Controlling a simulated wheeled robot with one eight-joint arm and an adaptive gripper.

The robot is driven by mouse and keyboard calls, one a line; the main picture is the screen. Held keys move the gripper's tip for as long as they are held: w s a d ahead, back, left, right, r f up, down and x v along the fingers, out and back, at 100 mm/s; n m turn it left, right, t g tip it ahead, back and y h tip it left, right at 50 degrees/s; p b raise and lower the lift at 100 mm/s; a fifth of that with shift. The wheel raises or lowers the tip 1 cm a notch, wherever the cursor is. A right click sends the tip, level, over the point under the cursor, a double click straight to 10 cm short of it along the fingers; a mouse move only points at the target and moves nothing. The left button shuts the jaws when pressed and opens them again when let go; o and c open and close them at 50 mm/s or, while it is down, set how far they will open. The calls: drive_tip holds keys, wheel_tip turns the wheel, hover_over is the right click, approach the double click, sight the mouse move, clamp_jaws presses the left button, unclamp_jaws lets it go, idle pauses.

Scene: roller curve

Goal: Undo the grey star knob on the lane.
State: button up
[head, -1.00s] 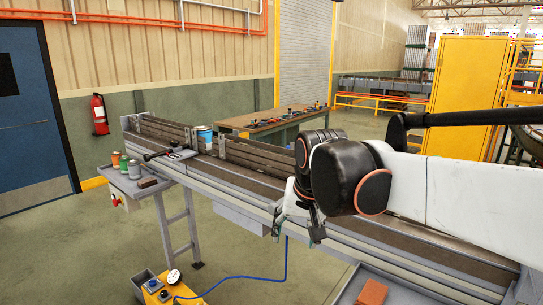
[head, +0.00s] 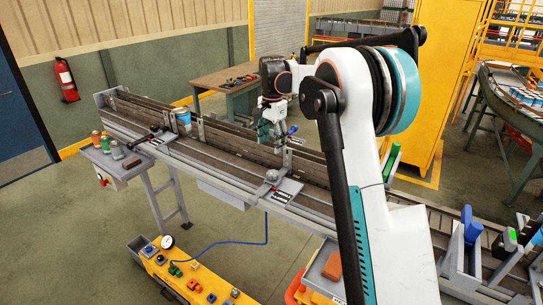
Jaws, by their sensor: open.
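The grey star knob (head: 271,176) sits on the near side rail of the conveyor lane (head: 222,158), beside a black-and-white label plate (head: 289,187). It is small in the head view, so I cannot tell how far it is screwed in. My gripper (head: 270,144) is open and points down over the lane, above and behind the knob in the picture and apart from it. Nothing shows between its fingers. My arm reaches in from the right and hides part of the lane's right end.
A blue can (head: 183,116) stands on the lane farther left, near a black-handled clamp (head: 150,136). A blue-handled part (head: 291,130) is close to the right of my gripper. Several small cans stand on a side shelf (head: 128,162). A yellow cart (head: 185,283) stands in front on the floor.

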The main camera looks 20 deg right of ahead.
sight(273, 172)
drive_tip(key=shift+m, duration=0.5)
drive_tip(key=f+p, duration=0.1)
drive_tip(key=f, duration=0.3)
drive_tip(key=w+d+f+p, duration=0.1)
drive_tip(key=f, duration=0.4)
drive_tip(key=w+f+p, duration=0.1)
drive_tip(key=f, duration=0.4)
drive_tip(key=shift+d, duration=0.2)
drive_tip(key=c, duration=1.1)
